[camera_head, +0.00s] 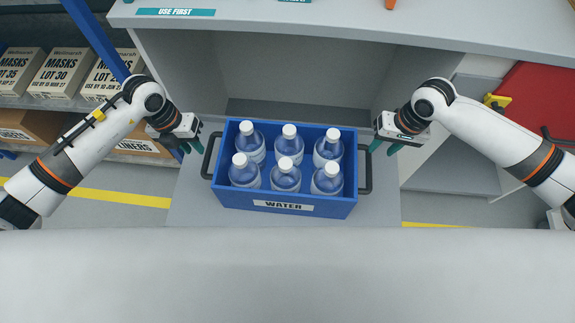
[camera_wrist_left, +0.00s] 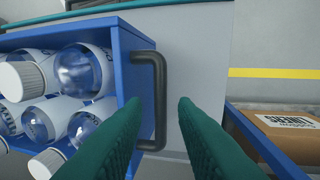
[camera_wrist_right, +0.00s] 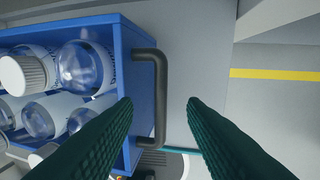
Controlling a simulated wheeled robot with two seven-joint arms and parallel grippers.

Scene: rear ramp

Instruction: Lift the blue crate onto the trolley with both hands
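The blue crate (camera_head: 285,207) with a WATER label sits level on a grey surface and holds several white-capped bottles (camera_head: 290,145). It has a black handle on each end. My left gripper (camera_head: 192,147) is open beside the left handle (camera_head: 207,156); in the left wrist view this handle (camera_wrist_left: 160,100) shows between the spread teal fingers. My right gripper (camera_head: 384,149) is open beside the right handle (camera_head: 368,172); in the right wrist view this handle (camera_wrist_right: 160,95) also shows between the fingers. Neither gripper is closed on a handle. I cannot make out the trolley for certain.
A grey shelf (camera_head: 350,22) with a USE FIRST label overhangs behind the crate. Cartons marked MASKS (camera_head: 60,75) stand on the left rack, with a brown carton (camera_head: 140,146) below. A red panel (camera_head: 530,95) stands at the right. A broad grey surface (camera_head: 290,275) spans the front.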

